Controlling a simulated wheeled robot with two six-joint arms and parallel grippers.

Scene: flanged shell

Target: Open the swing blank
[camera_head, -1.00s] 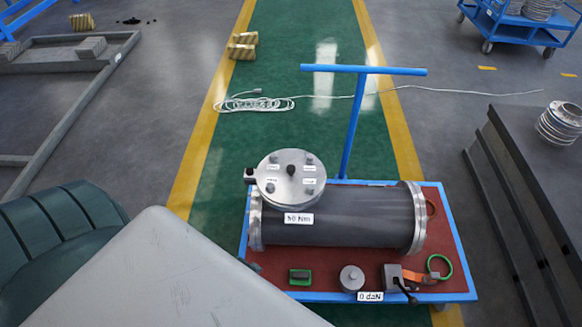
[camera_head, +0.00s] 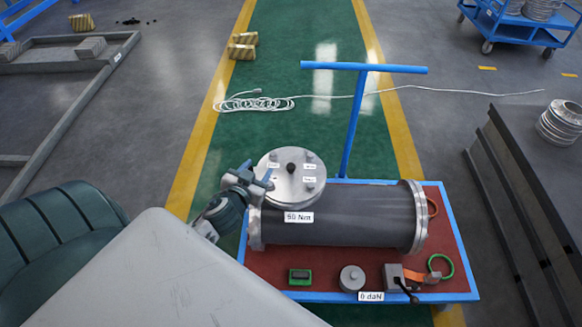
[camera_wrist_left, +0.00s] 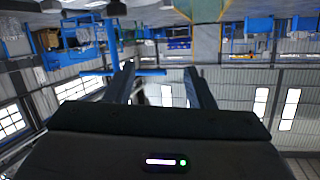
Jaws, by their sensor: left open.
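The swing blank is a round metal disc (camera_head: 291,185) with bolts, small labels and a dark centre knob. It lies flat over the upper left part of the dark flanged shell (camera_head: 345,222). My left gripper (camera_head: 262,178) is at the disc's left edge, over the hinge side, which it hides. I cannot tell whether it touches the disc. In the left wrist view my two fingers (camera_wrist_left: 162,88) stand apart with nothing seen between them. My right gripper is not in view.
The shell rests on a blue-framed cart (camera_head: 462,245) with a blue push handle (camera_head: 357,110). A green block (camera_head: 300,277), a grey knobbed cylinder (camera_head: 352,278) and a strap tool (camera_head: 405,278) lie along its front. A white cable (camera_head: 255,103) crosses the green floor.

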